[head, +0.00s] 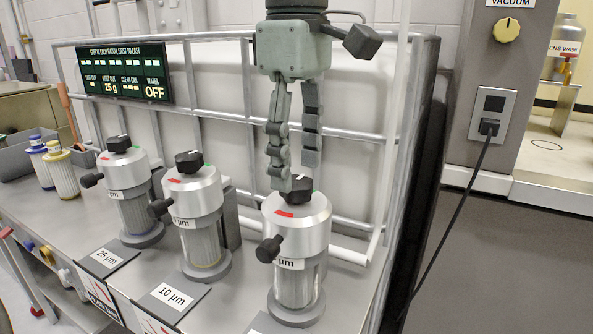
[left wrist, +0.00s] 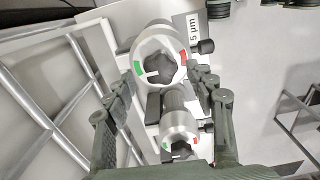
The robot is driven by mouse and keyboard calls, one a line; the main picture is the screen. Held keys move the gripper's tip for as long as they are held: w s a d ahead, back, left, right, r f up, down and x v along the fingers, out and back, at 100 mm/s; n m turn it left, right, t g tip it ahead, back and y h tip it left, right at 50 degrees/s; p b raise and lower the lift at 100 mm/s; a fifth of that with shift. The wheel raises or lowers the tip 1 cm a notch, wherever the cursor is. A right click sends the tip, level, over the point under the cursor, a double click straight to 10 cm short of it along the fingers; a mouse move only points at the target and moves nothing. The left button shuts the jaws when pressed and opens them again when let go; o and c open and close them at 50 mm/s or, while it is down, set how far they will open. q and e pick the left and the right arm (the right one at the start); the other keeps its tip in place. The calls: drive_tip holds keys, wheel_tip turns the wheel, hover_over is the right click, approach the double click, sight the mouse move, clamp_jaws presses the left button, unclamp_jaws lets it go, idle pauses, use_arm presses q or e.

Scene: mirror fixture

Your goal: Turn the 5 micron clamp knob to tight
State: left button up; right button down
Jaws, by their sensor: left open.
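The 5 micron clamp knob (head: 300,187) is a black lobed knob with a short white line, on top of the nearest silver filter housing (head: 296,222). A red mark and a green mark lie on the lid around it. My left gripper (head: 296,172) points down just above this knob, open, its fingers apart. In the left wrist view the knob (left wrist: 160,68) lies between the two fingertips (left wrist: 164,76), with green on the left and red on the right. The "5 µm" label (left wrist: 193,29) shows beside the housing. I cannot tell whether a finger touches the knob. My right gripper is not in view.
Two similar housings, the 10 µm (head: 194,195) and the 25 µm (head: 124,175), stand to the left on the grey bench. A wire rack (head: 345,128) stands close behind. A sign (head: 113,73) hangs on it. A black cord (head: 459,193) hangs at the right.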

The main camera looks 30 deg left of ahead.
sight(297, 180)
use_arm(q)
wheel_tip(297, 180, up, 10)
idle(0.3)
drive_tip(key=shift+f, duration=0.15)
